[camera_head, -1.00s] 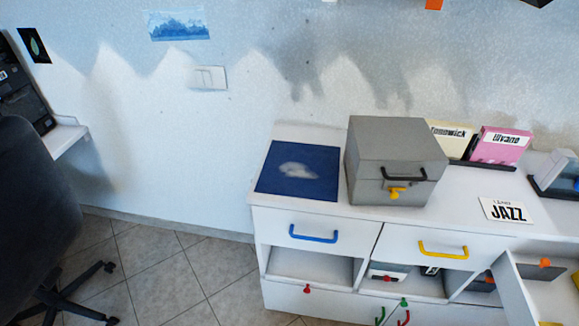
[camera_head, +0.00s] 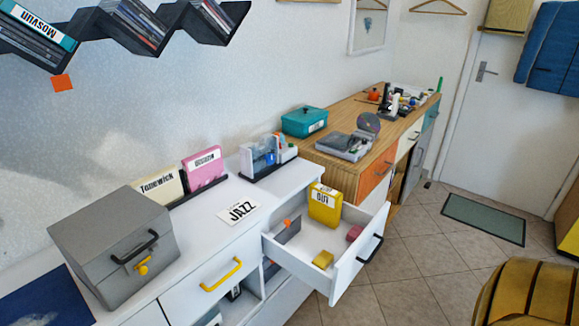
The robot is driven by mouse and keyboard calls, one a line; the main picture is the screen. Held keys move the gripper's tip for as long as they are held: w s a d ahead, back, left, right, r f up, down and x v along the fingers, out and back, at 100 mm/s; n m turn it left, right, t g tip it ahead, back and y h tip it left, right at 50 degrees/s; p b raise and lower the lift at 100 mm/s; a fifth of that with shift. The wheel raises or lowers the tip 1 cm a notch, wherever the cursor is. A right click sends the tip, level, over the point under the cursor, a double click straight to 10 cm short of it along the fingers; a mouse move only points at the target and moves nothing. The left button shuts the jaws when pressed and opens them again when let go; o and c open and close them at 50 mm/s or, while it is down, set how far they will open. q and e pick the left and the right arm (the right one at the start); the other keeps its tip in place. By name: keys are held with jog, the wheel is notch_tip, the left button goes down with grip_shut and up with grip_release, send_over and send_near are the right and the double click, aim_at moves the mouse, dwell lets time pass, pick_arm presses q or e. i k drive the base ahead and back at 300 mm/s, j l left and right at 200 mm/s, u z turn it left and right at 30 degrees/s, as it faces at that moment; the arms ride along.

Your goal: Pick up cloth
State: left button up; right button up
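I cannot make out for sure which thing is the cloth. A dark blue flat square (camera_head: 48,300) lies on the white cabinet at the lower left, cut by the frame edge. In the open white drawer (camera_head: 345,268) lie a small pink piece (camera_head: 354,233) and a small yellow piece (camera_head: 323,259). They are too small to tell whether either is cloth. A yellow labelled case (camera_head: 325,205) stands at the back of the drawer. Blue padded fabric (camera_head: 550,50) hangs at the upper right by the door. Neither of my grippers is in view.
A grey box (camera_head: 115,245) with a yellow latch stands on the white cabinet. A JAZZ card (camera_head: 240,210) lies beside the racked cases. The open drawer juts over the tiled floor. A wooden cabinet (camera_head: 345,110) holds several items. A yellow rounded object (camera_head: 530,292) is at the lower right.

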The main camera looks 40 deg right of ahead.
aim_at(356, 230)
jog(key=z, duration=1.8)
